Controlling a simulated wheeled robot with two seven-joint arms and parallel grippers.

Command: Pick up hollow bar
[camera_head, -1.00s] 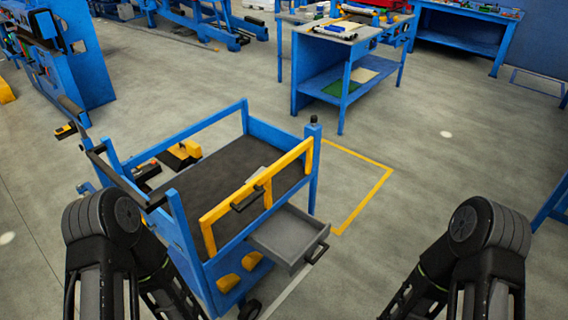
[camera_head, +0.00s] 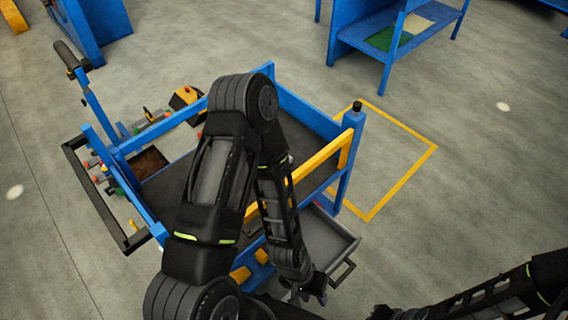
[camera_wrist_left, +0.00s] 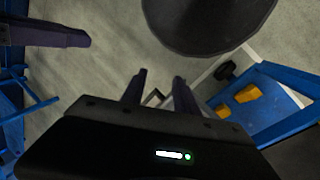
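I cannot make out a hollow bar with certainty in either current view. My left gripper (camera_head: 314,290) is low in front of the cart's pulled-out grey drawer (camera_head: 335,243). In the left wrist view its two dark fingers (camera_wrist_left: 160,88) stand apart with a gap between them. A small pale edge shows in that gap; I cannot tell whether it is a part or a floor marking. My right gripper (camera_head: 382,313) is at the bottom edge of the head view, partly cut off, and its fingers cannot be made out. My left arm hides much of the cart top.
The blue cart (camera_head: 357,150) with a yellow front rail (camera_head: 318,165) stands just ahead. A blue workbench (camera_head: 345,35) is behind it. Yellow tape (camera_head: 405,187) marks floor to the cart's right. Open floor lies further right.

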